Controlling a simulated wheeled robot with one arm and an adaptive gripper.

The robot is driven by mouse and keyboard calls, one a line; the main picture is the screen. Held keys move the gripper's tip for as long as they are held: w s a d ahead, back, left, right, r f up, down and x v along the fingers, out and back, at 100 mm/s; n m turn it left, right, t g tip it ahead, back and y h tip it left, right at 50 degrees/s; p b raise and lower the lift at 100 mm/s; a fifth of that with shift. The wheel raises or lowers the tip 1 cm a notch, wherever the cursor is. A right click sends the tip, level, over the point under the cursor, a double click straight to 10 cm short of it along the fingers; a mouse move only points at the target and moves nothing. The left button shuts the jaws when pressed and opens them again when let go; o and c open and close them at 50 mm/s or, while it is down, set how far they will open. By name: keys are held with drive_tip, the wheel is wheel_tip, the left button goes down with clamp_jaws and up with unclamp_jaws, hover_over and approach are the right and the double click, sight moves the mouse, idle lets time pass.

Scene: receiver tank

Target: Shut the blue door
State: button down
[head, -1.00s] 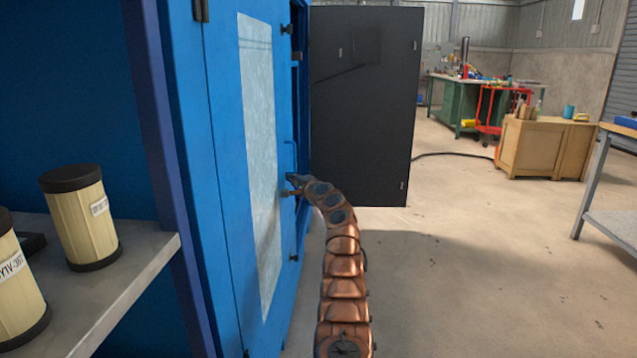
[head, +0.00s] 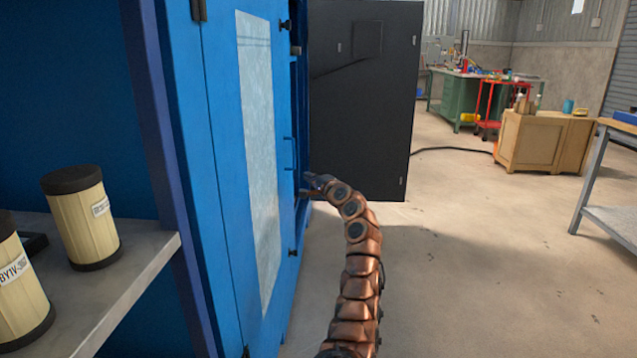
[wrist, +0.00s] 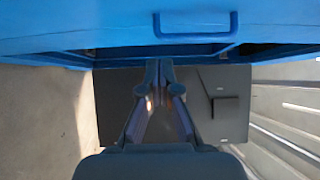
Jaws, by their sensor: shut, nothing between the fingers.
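The blue door (head: 228,180) has a long pale panel and stands on the left in the head view, seen at a steep angle. A blue bar handle is near its far edge; the wrist view shows a blue handle (wrist: 195,30) on a blue face at the top. A dark gap shows beyond that edge, so the door does not look flush there. My gripper (wrist: 159,70) is shut and empty, pointing at the gap below the handle. In the head view my gripper (head: 310,180) is beside the door's far edge; whether it touches is unclear.
A dark upright panel (head: 365,110) stands just beyond the door. A shelf (head: 130,285) with cream canisters (head: 82,218) is at near left. Open concrete floor (head: 480,240) lies to the right, with a wooden cabinet (head: 535,140) and workbench (head: 610,130) farther off.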

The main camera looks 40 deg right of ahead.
drive_tip(key=shift+s+a+b, duration=0.15)
drive_tip(key=shift+s+b, duration=2.15)
drive_tip(key=shift+b, duration=0.05)
